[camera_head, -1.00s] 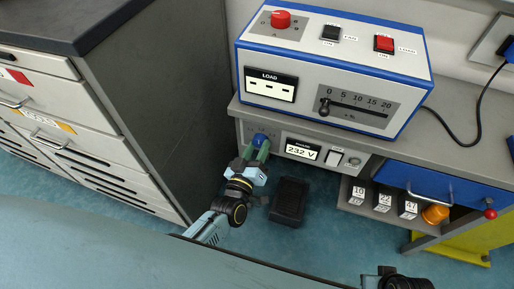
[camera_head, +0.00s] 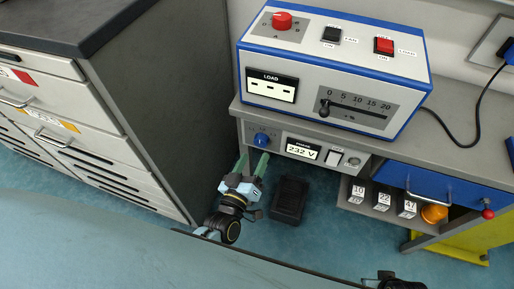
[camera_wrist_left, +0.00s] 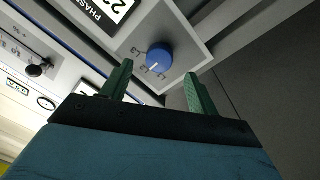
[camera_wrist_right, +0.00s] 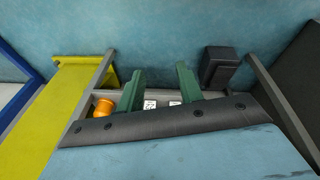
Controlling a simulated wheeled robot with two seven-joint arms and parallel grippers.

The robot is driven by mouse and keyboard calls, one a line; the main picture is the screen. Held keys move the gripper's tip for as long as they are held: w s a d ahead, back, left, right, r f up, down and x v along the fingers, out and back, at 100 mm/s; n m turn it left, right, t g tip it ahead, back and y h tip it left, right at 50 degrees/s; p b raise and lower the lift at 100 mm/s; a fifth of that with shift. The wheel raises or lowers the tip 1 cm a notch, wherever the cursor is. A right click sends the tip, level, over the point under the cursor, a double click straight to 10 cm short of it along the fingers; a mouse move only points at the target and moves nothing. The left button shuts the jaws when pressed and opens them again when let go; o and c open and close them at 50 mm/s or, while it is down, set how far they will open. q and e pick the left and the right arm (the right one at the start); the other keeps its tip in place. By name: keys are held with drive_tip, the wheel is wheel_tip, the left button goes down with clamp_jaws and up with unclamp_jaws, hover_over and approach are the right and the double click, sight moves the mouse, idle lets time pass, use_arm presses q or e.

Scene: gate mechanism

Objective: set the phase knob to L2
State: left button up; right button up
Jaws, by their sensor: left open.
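The blue phase knob (camera_head: 262,140) is on the grey front panel under the bench top, left of the phase display (camera_head: 303,149) reading 232 V. In the left wrist view the knob (camera_wrist_left: 159,57) has a white pointer mark facing down and left, toward small L labels; which label it meets is too small to tell. My left gripper (camera_head: 253,162) is open and empty, just below and apart from the knob. In its wrist view the green fingers (camera_wrist_left: 157,70) stand either side of the knob's line. My right gripper (camera_wrist_right: 160,69) is open and empty, away from the panel.
A blue-and-white load unit (camera_head: 333,75) with a red knob, switches and slider stands on the bench. A black box (camera_head: 290,200) lies on the floor. A grey drawer cabinet (camera_head: 160,110) stands close on the left; a blue drawer (camera_head: 440,185) is at the right.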

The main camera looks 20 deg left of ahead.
use_arm(q)
drive_tip(key=s+p, duration=0.1)
drive_tip(key=s, duration=0.7)
drive_tip(key=shift+s+a+f, duration=0.15)
drive_tip(key=shift+s+a, duration=0.2)
drive_tip(key=shift+a, duration=0.05)
use_arm(e)
drive_tip(key=f, duration=0.1)
drive_tip(key=s+d+f, duration=0.1)
drive_tip(key=d+f, duration=0.1)
drive_tip(key=shift+s+f, duration=0.15)
drive_tip(key=shift+s, duration=0.2)
